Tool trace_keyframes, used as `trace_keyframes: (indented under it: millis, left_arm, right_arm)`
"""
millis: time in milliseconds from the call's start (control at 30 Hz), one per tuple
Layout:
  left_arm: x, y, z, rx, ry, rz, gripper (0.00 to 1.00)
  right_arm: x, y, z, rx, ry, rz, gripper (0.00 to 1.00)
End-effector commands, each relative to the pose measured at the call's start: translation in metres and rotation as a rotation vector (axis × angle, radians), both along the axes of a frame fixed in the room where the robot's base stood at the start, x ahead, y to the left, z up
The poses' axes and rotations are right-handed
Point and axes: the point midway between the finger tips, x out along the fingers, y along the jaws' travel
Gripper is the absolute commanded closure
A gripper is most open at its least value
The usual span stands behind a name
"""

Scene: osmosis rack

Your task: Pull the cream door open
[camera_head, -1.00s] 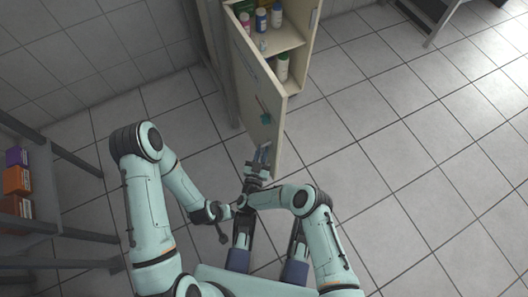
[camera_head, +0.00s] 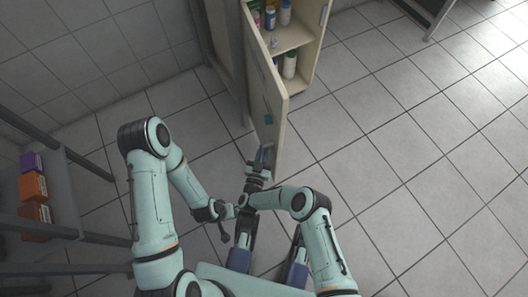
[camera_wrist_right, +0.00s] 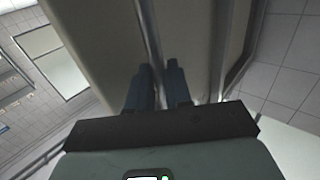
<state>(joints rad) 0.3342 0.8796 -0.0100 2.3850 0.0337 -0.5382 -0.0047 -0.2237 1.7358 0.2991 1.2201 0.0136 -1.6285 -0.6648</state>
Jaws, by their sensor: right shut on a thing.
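The cream door (camera_head: 262,85) of a cream cabinet (camera_head: 311,52) stands open and juts toward me, its free edge nearest me. My right gripper (camera_head: 264,157) is at the outer face of the door near that free edge. In the right wrist view, its two dark fingers (camera_wrist_right: 158,86) are close together on a bar-like handle (camera_wrist_right: 149,35) that runs along the door's face. The fingers hide part of the handle. My left gripper (camera_head: 223,232) hangs low beside my right forearm, away from the door; its fingers are too small to read.
Bottles (camera_head: 289,65) stand on shelves inside the cabinet. A dark rack (camera_head: 62,190) with orange and purple boxes (camera_head: 33,187) is at the left. Tiled floor (camera_head: 390,150) is clear to the right. A bench (camera_head: 434,18) shows at the top right.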

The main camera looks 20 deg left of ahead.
Motion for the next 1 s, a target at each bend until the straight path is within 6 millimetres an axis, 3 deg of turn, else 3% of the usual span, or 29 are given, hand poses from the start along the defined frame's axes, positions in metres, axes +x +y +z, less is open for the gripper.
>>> trace_keyframes:
  millis: [33,567,600,633,1000]
  left_arm:
    - [0.0004,-0.0001,0.0,0.0,-0.001,0.0,0.57]
    - [0.0004,-0.0001,0.0,0.0,-0.001,0.0,0.57]
    - [0.0004,-0.0001,0.0,0.0,-0.001,0.0,0.57]
    - [0.0004,-0.0001,0.0,0.0,-0.001,0.0,0.57]
    - [0.0003,0.0,0.0,0.0,-0.001,0.0,0.57]
  right_arm:
    - [0.0068,0.0022,0.0064,0.004,-0.012,0.006,1.0]
    - [0.0071,0.0019,0.0058,0.003,-0.012,0.008,1.0]
    - [0.007,0.0019,0.0059,0.003,-0.012,0.008,0.68]
    - [0.0068,0.0018,0.0057,0.003,-0.012,0.008,0.65]
    - [0.0041,0.0004,0.0022,0.001,-0.005,0.005,0.65]
